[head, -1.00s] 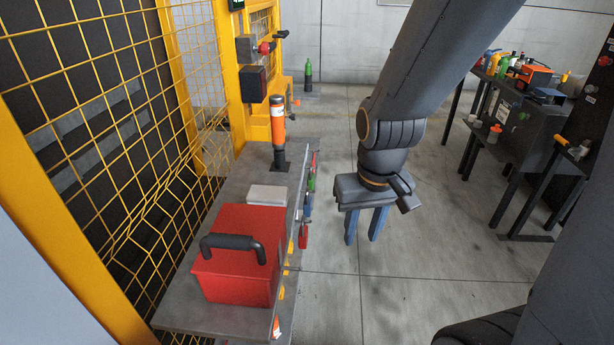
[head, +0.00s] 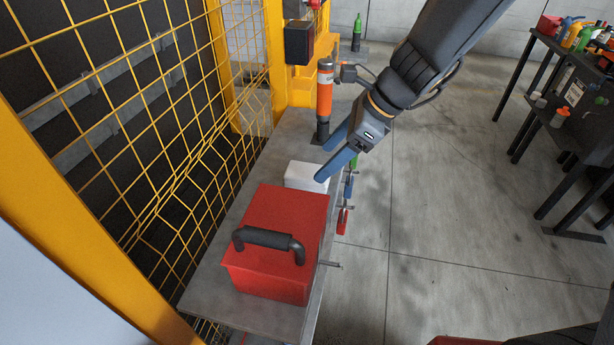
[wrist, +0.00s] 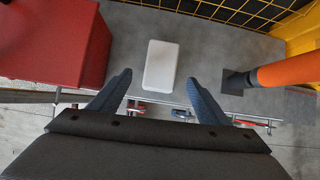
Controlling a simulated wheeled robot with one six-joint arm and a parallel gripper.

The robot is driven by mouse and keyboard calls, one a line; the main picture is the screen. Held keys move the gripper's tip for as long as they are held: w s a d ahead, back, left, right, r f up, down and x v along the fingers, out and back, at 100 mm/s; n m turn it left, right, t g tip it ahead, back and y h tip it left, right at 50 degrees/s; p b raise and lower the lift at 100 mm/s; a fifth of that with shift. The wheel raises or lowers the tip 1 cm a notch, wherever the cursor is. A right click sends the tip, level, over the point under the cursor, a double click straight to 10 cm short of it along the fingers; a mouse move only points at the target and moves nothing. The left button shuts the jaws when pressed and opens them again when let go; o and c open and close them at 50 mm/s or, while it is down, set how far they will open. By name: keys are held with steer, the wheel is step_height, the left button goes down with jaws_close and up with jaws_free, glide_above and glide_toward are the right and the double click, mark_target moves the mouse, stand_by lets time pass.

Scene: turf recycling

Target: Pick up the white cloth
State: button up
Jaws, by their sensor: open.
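The white cloth (head: 306,177) looks like a small flat white block. It lies on the grey bench (head: 222,275), between the red toolbox and the orange cylinder. It also shows in the wrist view (wrist: 161,65), just beyond the fingertips and centred between them. My gripper (head: 322,164) is open and empty, its two blue fingers reaching over the bench edge close to the cloth. In the wrist view the fingers (wrist: 158,78) are wide apart, one on each side of the cloth's line. Whether they touch the cloth cannot be told; a gap seems to show.
A red toolbox (head: 278,218) with a black handle stands at the near end of the bench. An orange and black cylinder (head: 324,95) stands upright behind the cloth. Yellow mesh fencing (head: 130,130) runs along the left. Tools hang from the bench's right side. The floor (head: 440,210) is clear.

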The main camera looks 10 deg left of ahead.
mark_target(309, 171)
steer(key=shift+a+f, duration=0.25)
steer(key=shift+a, duration=0.25)
steer(key=shift+p+x, duration=0.55)
steer(key=shift+x, duration=3)
steer(key=shift+a+r, duration=0.1)
steer(key=shift+r, duration=0.05)
steer(key=c, duration=1.1)
steer(key=shift+c, duration=0.2)
step_height(309, 171, up, 10)
